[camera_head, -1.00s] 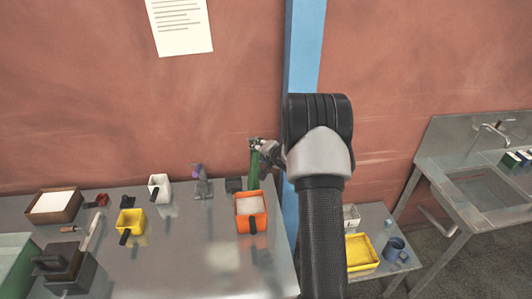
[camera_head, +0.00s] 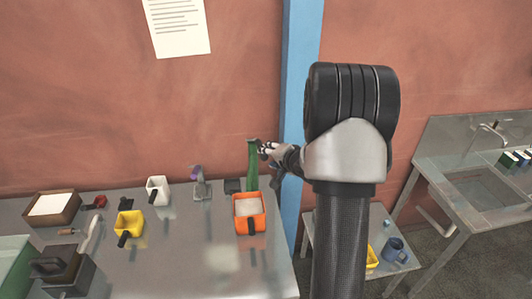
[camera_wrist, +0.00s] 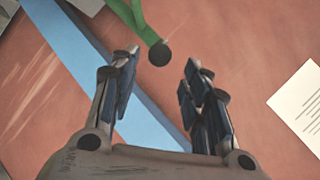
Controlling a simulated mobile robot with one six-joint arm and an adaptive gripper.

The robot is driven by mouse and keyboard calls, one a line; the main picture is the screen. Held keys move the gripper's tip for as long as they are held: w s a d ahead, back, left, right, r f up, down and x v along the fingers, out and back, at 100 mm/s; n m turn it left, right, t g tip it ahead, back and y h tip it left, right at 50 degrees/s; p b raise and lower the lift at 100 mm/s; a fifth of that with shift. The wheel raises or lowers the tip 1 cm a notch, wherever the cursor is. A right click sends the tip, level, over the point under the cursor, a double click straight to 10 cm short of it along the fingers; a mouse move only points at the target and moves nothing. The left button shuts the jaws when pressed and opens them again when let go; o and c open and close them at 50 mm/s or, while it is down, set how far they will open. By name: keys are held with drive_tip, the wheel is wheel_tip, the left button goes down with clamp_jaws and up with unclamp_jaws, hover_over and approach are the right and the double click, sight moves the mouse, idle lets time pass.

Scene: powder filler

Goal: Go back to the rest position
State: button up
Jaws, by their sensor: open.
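My gripper (camera_head: 264,149) is up above the right end of the metal table, in front of the blue post. In the wrist view my gripper (camera_wrist: 155,88) has its two fingers spread apart with nothing between them. A green upright thing (camera_head: 253,165) stands on the table just left of my gripper. It also shows in the wrist view as a green strip (camera_wrist: 138,18) with a dark round end, beyond the fingertips and apart from them. My arm hides part of the area on the right.
An orange container (camera_head: 249,213) with white contents stands near the table's right end. A sink (camera_head: 480,190) and a blue mug (camera_head: 395,250) are at right.

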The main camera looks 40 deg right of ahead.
drive_tip(key=s+a+n+g+h+b, duration=0.1)
drive_tip(key=s+a+n+g+b, duration=0.2)
drive_tip(key=a+b, duration=0.45)
drive_tip(key=s+a+n+b, duration=0.4)
drive_tip(key=s+a+b, duration=0.15)
drive_tip(key=a, duration=0.35)
drive_tip(key=s+a+f+n+g+y+b, duration=0.2)
drive_tip(key=s+a+f+n+b, duration=0.2)
drive_tip(key=s+a, duration=0.5)
drive_tip(key=s+a+f+n+g+y+b, duration=0.2)
drive_tip(key=s+a+f+n+b, duration=0.2)
drive_tip(key=s+a, duration=0.5)
drive_tip(key=s+f+b, duration=0.1)
drive_tip(key=s+b, duration=0.1)
drive_tip(key=s, duration=0.1)
drive_tip(key=shift+a+f+n, duration=0.3)
drive_tip(key=shift+a+f, duration=0.05)
drive_tip(key=shift+a, duration=0.05)
